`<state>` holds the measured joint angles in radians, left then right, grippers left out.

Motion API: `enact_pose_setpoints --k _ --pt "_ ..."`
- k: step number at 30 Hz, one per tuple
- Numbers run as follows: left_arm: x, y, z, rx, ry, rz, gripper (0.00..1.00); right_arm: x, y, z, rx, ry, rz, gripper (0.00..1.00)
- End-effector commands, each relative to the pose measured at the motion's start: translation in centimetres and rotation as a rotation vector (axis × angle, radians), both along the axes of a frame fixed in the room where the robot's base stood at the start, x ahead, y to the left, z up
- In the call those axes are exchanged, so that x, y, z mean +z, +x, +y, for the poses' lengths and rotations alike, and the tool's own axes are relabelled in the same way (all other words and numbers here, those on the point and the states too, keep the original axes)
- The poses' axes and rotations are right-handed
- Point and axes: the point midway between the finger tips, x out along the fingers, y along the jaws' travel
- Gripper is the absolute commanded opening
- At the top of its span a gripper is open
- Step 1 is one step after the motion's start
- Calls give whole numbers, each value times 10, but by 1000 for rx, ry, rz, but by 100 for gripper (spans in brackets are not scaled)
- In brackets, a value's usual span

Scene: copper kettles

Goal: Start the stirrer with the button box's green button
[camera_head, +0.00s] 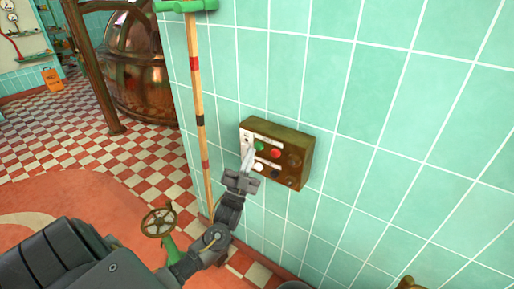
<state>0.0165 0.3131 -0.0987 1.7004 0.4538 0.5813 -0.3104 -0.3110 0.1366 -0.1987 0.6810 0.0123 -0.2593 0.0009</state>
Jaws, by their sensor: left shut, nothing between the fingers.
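The button box (299,157) is a brown box fixed to the teal tiled wall. I cannot tell whether the fingertips touch the box face. The stirrer is not clearly identifiable in view. My right gripper is not in view.
A wooden pole with coloured bands (198,110) stands along the wall left of the box. A brass handwheel (158,222) on a green stem is near my left arm. A copper kettle (137,75) stands at the back left on the checkered floor (70,150).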

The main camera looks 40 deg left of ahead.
Motion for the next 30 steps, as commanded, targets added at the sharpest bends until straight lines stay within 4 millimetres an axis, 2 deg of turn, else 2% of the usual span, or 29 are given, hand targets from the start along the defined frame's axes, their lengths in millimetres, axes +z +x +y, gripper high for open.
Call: enact_pose_setpoints --k 11,30 --pt "0 8 0 1 0 -1 0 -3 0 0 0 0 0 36" --pt "0 11 0 0 0 0 0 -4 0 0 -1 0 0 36"
